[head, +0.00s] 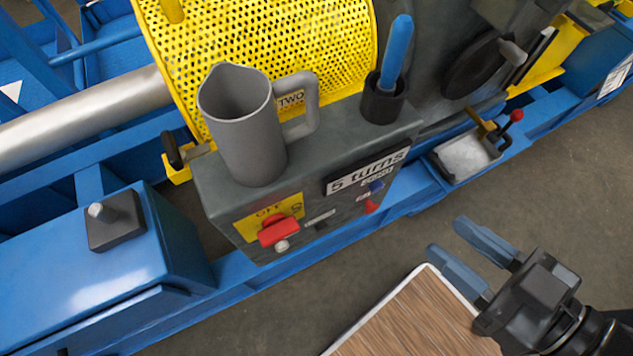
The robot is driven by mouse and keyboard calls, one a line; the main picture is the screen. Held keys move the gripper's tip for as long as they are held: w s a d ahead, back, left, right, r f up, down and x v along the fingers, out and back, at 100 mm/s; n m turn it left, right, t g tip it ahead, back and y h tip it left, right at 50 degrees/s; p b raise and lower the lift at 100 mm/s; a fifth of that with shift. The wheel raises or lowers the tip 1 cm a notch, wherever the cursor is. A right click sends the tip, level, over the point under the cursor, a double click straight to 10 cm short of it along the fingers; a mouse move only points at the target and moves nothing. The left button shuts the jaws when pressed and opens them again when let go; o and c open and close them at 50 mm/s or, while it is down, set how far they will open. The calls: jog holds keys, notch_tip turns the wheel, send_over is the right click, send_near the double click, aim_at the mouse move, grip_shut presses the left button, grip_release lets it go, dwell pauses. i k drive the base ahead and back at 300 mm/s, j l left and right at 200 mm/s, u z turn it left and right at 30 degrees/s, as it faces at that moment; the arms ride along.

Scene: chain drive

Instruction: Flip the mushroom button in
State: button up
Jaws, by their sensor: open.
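A red mushroom-like button (279,231) with a small pale knob at its lower edge sits on a yellow plate (247,224) marked OFF. The plate is on the front face of a grey control box (222,205). Whether the button is pressed in cannot be told from here. My gripper (447,237) is at the lower right, its two blue-grey fingers apart and empty. It points left toward the box and is well clear of the button.
A grey jug (240,130) and a black holder with a blue-handled tool (396,55) stand on the box. A small blue knob (376,186) and red knob (371,206) are on its front. A wood-topped surface (415,320) lies below my gripper. Bare floor (330,275) separates them.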

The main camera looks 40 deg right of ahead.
aim_at(371, 208)
jog(key=k+l+u, duration=0.15)
jog(key=k+l, duration=0.45)
jog(key=k, duration=0.2)
